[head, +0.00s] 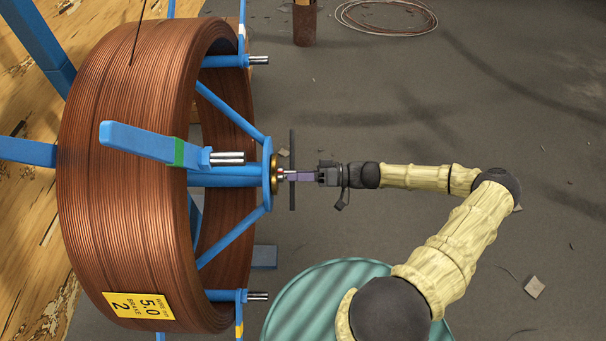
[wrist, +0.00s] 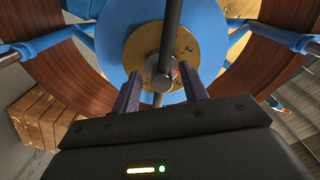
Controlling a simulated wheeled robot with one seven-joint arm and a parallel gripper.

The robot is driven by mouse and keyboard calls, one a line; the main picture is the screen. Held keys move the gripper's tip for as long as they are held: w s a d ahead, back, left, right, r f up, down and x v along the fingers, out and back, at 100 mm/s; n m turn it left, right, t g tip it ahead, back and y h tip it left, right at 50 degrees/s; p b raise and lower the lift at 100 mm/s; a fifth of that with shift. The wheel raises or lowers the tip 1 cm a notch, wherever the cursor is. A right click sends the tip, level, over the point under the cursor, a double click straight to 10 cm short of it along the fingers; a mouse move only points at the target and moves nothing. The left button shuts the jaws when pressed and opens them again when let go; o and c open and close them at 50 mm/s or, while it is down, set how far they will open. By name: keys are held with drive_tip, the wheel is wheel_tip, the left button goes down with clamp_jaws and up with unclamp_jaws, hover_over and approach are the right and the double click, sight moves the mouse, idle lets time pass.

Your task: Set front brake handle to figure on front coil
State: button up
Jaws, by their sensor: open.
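The front coil (head: 130,90) is a big roll of brown copper-coloured wire on a blue spool frame. Its yellow label (head: 139,306) reads 5.0 and, beneath, BRAKE 2; the text is turned sideways. The brake handle (head: 292,142) is a dark straight bar across the hub end; it also shows in the wrist view (wrist: 172,30). Behind it is a gold dial (wrist: 143,48) with small figures, too small to read surely. My gripper (head: 288,175) is open at the hub. In the wrist view its fingers (wrist: 161,78) stand on either side of the bar's silver centre.
A blue arm with a green band (head: 179,152) juts out in front of the coil. A teal drum (head: 310,295) stands below my arm. A rusty can (head: 305,25) and a loose wire ring (head: 386,15) are at the back. Grey floor at right is mostly clear.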

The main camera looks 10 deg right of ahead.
drive_tip(key=shift+d, duration=0.1)
drive_tip(key=s+d, duration=0.3)
drive_tip(key=d, duration=1.4)
drive_tip(key=shift+s, duration=0.2)
drive_tip(key=shift+a, duration=0.1)
